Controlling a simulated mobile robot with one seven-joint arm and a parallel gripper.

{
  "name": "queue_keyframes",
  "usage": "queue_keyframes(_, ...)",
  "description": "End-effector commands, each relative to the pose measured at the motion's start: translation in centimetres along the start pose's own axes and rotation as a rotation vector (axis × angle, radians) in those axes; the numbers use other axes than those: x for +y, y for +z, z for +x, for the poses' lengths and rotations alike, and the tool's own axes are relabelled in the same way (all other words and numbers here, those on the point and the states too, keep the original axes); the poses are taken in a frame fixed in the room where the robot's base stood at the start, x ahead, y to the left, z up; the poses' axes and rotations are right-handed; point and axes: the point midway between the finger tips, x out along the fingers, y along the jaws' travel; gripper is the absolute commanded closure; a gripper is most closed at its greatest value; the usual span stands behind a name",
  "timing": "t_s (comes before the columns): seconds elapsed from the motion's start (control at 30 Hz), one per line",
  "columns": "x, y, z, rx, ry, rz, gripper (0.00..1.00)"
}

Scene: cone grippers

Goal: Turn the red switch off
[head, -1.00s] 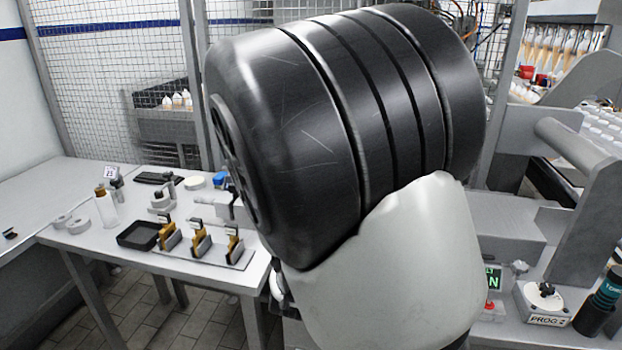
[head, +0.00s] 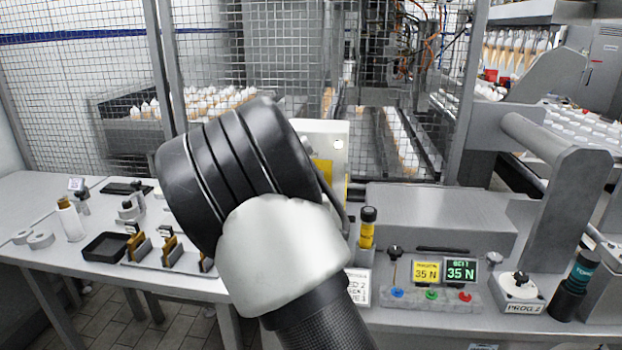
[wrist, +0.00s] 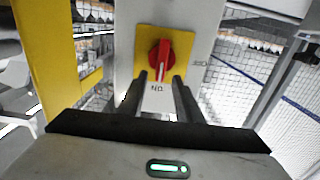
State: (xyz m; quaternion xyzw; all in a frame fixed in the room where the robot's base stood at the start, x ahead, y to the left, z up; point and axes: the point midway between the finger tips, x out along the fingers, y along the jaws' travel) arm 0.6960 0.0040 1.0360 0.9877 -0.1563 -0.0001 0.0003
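The red switch (wrist: 161,55) is a round knob with a grip bar on a yellow plate (wrist: 181,36) in the wrist view. Its white mark points down in the picture, toward an upside-down "ON" label. A small dark label is on the panel to the right. My gripper (wrist: 160,82) is open and empty, its two dark fingers pointing at the knob from either side of its lower part. I cannot tell whether they touch it. In the head view, part of the yellow plate (head: 324,172) shows beside my arm; knob and fingers are hidden.
The switch panel (head: 338,143) is pale and upright at the bench's back edge. A yellow cylinder (head: 367,233), force displays (head: 459,270) and a PROG 2 knob box (head: 520,291) stand to its right. A black tray (head: 105,247) lies left. Wire mesh fencing is behind.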

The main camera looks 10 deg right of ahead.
Motion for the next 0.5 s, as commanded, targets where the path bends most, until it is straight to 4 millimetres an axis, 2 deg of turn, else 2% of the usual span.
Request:
queue_keyframes(0.2, 0.0, 0.0, 1.6, 0.000, 0.001, 0.001, 0.69)
queue_keyframes(0.47, 0.0, 0.0, 1.6, 0.000, 0.001, 0.001, 0.69)
queue_keyframes(0.5, 0.0, 0.0, 1.6, 0.000, 0.000, 0.001, 0.74)
